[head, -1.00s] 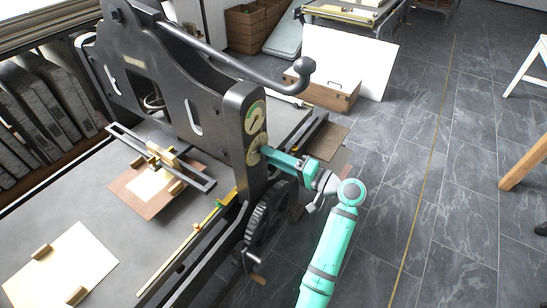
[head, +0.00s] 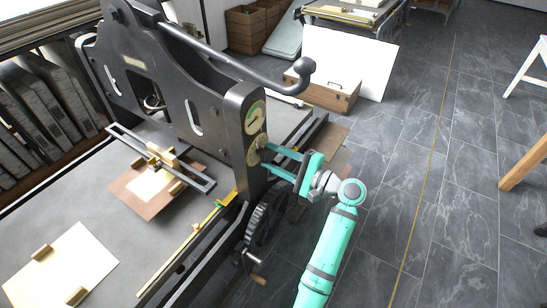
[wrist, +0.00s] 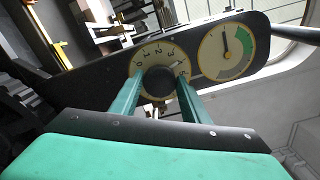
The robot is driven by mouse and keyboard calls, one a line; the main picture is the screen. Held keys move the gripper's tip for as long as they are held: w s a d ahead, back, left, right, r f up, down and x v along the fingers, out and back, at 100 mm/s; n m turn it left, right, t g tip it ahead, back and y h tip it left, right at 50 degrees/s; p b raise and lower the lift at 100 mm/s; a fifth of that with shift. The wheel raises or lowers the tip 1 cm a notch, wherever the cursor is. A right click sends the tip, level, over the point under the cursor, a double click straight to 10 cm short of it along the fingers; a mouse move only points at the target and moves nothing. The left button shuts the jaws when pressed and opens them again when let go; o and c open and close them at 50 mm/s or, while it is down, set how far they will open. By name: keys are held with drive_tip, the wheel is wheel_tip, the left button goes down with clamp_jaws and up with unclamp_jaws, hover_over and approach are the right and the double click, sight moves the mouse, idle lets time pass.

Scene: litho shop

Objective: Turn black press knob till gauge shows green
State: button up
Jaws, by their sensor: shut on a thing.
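The gauge (wrist: 226,50) is beside the dial, with a cream face and a green sector on the right in the wrist view. Its dark needle points up, outside the green. The gauge (head: 255,117) shows above the knob dial in the head view.
The press's long lever (head: 230,65) with a ball end passes above the gauge. A toothed wheel (head: 262,222) and a crank handle (head: 257,279) are below my gripper. The press bed (head: 110,215) extends left. Open tiled floor (head: 440,190) lies to the right.

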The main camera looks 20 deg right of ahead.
drive_tip(key=shift+d+m, duration=0.1)
drive_tip(key=shift+m, duration=0.3)
drive_tip(key=o, duration=1.1)
drive_tip(key=shift+c, duration=0.2)
drive_tip(key=v, duration=1)
drive_tip(key=shift+s+d, duration=0.25)
drive_tip(key=shift+s, duration=0.1)
